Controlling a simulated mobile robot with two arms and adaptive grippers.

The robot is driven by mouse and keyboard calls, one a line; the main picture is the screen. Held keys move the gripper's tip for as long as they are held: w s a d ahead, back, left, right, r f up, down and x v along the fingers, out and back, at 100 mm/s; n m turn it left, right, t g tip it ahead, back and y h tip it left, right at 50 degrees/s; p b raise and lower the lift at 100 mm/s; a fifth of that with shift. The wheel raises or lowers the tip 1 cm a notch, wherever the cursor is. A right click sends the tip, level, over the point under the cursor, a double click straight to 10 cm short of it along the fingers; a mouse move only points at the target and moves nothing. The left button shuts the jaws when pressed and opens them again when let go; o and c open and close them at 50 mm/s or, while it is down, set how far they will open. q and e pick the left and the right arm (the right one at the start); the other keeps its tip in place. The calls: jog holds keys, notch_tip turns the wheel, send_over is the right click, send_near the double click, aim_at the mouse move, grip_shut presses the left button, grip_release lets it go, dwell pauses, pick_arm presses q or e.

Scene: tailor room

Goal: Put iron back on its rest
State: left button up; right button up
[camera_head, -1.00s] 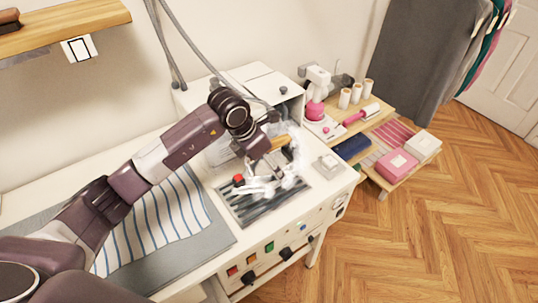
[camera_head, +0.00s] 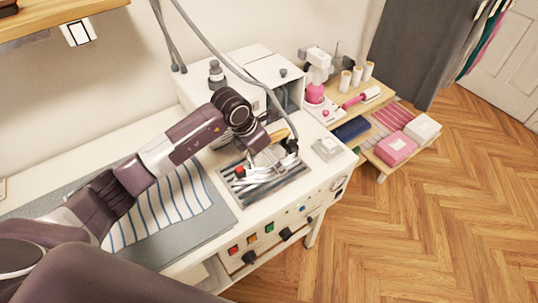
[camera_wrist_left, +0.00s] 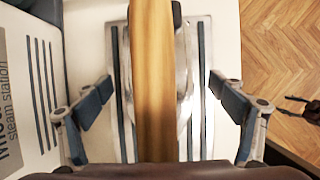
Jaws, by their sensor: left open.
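The iron (camera_head: 280,135) has a wooden handle and a pale metal body, with a dark hose joined at its right end. It is on the dark-striped metal rest (camera_head: 231,193) on the worktop, partly hidden by my gripper. In the left wrist view, the wooden handle (camera_wrist_left: 153,80) runs down the middle over the striped rest (camera_wrist_left: 203,30). My left gripper (camera_head: 263,165) is over the iron; in the wrist view its open fingers (camera_wrist_left: 160,100) stand on either side of the handle with gaps. My right gripper is not in view.
A white steam station (camera_head: 235,72) stands behind the rest, with a hose looping above. A striped cloth (camera_head: 170,205) lies left on the grey pad. A small white item (camera_head: 327,148) sits right. A low shelf with a pink box (camera_head: 397,149) is beyond.

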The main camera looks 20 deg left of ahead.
pick_arm(q)
jog(key=b+v, duration=0.2)
jog(key=v, duration=0.8)
jog(key=shift+a+r+b, duration=0.15)
jog(key=shift+r+b, duration=0.15)
jog(key=shift+b, duration=0.05)
jog(key=shift+s+a+r, duration=0.1)
jog(key=shift+s+r, duration=0.2)
jog(key=shift+r, duration=0.35)
